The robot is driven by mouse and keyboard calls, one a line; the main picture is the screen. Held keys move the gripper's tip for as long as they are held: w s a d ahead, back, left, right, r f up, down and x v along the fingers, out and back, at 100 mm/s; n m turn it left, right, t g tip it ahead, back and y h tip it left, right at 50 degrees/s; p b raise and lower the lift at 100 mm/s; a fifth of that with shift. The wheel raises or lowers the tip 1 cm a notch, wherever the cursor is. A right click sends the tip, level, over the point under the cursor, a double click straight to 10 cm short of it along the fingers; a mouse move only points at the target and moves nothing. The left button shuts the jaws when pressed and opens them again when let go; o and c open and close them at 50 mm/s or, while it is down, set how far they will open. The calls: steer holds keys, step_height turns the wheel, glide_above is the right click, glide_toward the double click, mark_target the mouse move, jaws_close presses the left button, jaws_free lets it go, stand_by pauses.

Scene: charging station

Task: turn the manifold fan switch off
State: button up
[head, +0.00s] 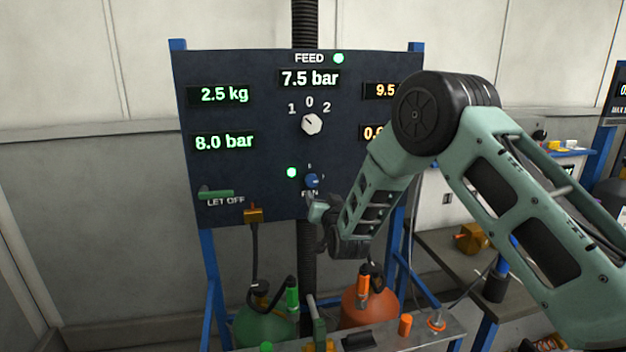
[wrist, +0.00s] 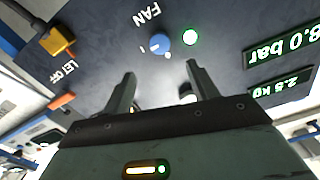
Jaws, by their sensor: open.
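The fan switch is a small blue round knob (head: 311,181) low on the dark panel (head: 262,130), above the FAN label. A green lamp (head: 292,172) beside it is lit. In the wrist view the knob (wrist: 159,44) shows a white pointer mark, with the lit lamp (wrist: 190,37) to its right. My gripper (head: 314,201) is just below and in front of the knob in the head view. In the wrist view my gripper (wrist: 160,73) is open and empty. The knob lies beyond the fingertips, roughly centred between them, and looks apart from them.
The white FEED selector (head: 312,124) sits higher on the panel, under the 7.5 bar display. A green LET OFF lever (head: 216,194) and an orange connector (head: 253,214) are at the lower left. Green (head: 266,327) and orange (head: 370,306) cylinders stand below.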

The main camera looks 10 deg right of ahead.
mark_target(312, 182)
steer(key=w+p, duration=0.3)
steer(key=w, duration=0.8)
steer(key=shift+w+p, duration=0.3)
steer(key=shift+p, duration=0.05)
steer(key=c, duration=1)
